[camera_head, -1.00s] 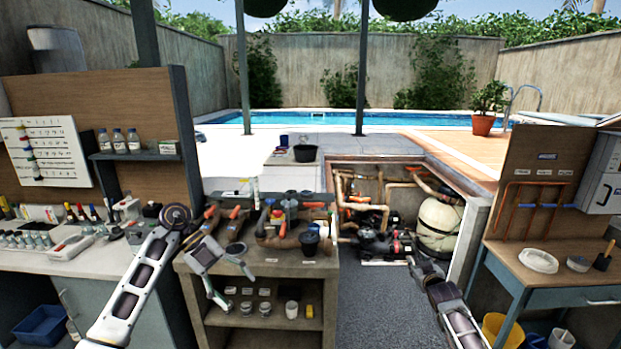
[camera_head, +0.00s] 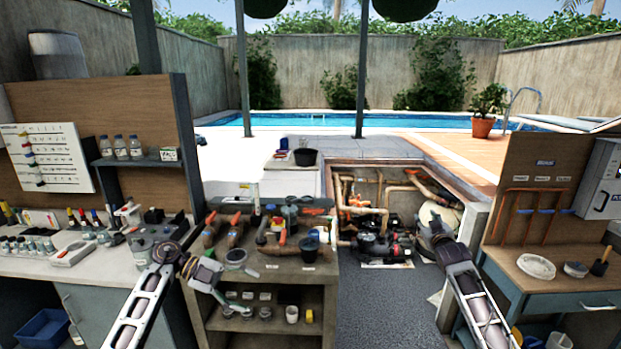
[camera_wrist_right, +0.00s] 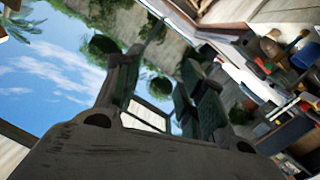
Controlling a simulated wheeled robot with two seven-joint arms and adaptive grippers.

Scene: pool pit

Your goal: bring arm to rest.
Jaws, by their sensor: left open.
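My left arm comes in from the lower left in the head view. My left gripper (camera_head: 243,311) is open and empty, hanging in front of the middle workbench near its shelf. My right arm (camera_head: 478,295) comes in from the lower right and reaches up toward the pump pit, with its far end in front of the pale filter tank. The right gripper's jaws are too small to make out there. In the right wrist view my right gripper (camera_wrist_right: 165,78) has its fingers apart, with sky and wall showing between them and nothing held.
The middle workbench (camera_head: 270,272) carries pipe fittings, valves and a black cup (camera_head: 309,249). The left bench (camera_head: 30,262) holds bottles and small tools. The pit (camera_head: 385,215) contains pipes and a pump. The right bench (camera_head: 575,282) stands beside my right arm. Grey floor (camera_head: 385,305) lies clear between benches.

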